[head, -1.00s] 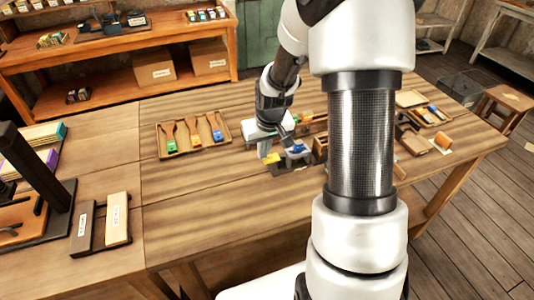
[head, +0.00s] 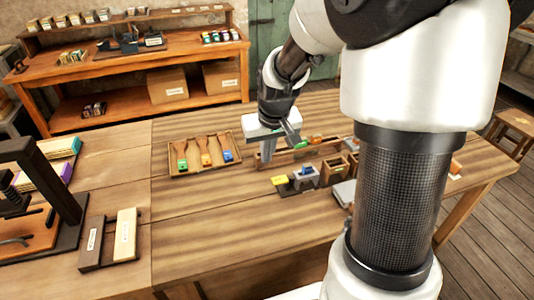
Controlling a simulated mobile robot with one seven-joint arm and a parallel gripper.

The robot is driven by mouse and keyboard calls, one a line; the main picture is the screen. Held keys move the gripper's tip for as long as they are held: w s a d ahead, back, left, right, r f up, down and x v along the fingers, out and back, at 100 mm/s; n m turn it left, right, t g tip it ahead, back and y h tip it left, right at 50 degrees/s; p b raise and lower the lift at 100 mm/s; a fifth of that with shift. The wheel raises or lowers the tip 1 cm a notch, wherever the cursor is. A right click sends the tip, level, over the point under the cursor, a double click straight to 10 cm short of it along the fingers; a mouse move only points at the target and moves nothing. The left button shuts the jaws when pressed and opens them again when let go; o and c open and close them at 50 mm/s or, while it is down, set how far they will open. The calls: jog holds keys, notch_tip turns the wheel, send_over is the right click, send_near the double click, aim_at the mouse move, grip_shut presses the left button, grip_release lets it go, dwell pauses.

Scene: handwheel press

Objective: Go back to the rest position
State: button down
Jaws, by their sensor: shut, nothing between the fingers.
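My gripper (head: 279,153) hangs from my arm over the middle of the wooden workbench (head: 220,218), just right of the tray of brushes. Its fingers point down and are shut with nothing held. My large white and black arm hides the right part of the bench.
A dark press (head: 50,190) stands at the left, beside two labelled boards (head: 125,234). Small wooden boxes (head: 334,171) lie right of the gripper. The bench's front middle is clear. Shelves (head: 130,67) stand behind.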

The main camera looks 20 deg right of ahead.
dwell(0.4)
jog(key=s+a+r+t+p, duration=0.1)
jog(key=s+a+r+p, duration=0.1)
jog(key=s+r, duration=0.7)
jog(key=s+a+r+t+p, duration=0.1)
jog(key=s+a+r+p, duration=0.1)
jog(key=s+r, duration=0.7)
jog(key=s, duration=0.3)
jog(key=shift+s+a+r+p, duration=0.25)
jog(key=shift+a+r+p, duration=0.05)
jog(key=shift+r+p, duration=0.05)
jog(key=shift+w, duration=0.1)
